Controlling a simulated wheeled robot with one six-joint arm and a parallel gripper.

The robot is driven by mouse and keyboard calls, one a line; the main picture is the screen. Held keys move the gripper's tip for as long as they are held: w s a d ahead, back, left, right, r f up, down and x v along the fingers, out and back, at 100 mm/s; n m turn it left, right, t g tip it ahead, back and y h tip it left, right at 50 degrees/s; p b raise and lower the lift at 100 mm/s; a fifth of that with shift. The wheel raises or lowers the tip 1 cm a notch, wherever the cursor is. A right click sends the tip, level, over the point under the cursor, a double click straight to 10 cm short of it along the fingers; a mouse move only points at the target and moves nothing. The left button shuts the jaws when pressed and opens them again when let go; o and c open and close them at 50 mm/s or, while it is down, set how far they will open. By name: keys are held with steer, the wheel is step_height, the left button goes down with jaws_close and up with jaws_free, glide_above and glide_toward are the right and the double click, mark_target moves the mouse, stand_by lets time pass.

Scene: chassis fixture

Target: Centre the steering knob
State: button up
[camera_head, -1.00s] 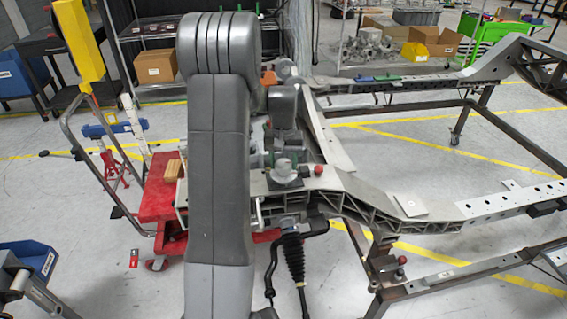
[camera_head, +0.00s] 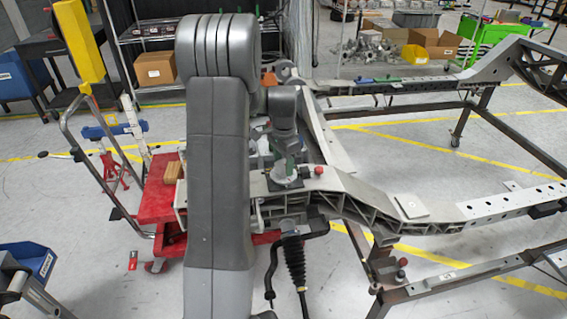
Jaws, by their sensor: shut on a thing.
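The steering knob (camera_head: 280,169) is a small grey knob on a square base plate (camera_head: 285,184) on top of the near chassis rail. It is mostly hidden by my gripper (camera_head: 288,165), which hangs from my grey arm with its fingers down at the knob. The gripper is shut on the knob. The finger contact is small and partly hidden, and I cannot tell the knob's exact angle.
A red ball-ended part (camera_head: 319,171) stands close right of the knob. The near chassis rail (camera_head: 375,205) runs right, with a flat plate (camera_head: 411,206) on it. A red trolley (camera_head: 158,203) stands left. A black ribbed boot (camera_head: 294,262) hangs below.

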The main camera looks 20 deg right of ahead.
mark_target(284, 163)
steer(key=shift+r+m, duration=0.1)
steer(key=shift+m, duration=1.9)
steer(key=o, duration=1)
step_height(284, 163, up, 14)
steer(key=shift+f+b, duration=0.15)
steer(key=shift+b, duration=0.35)
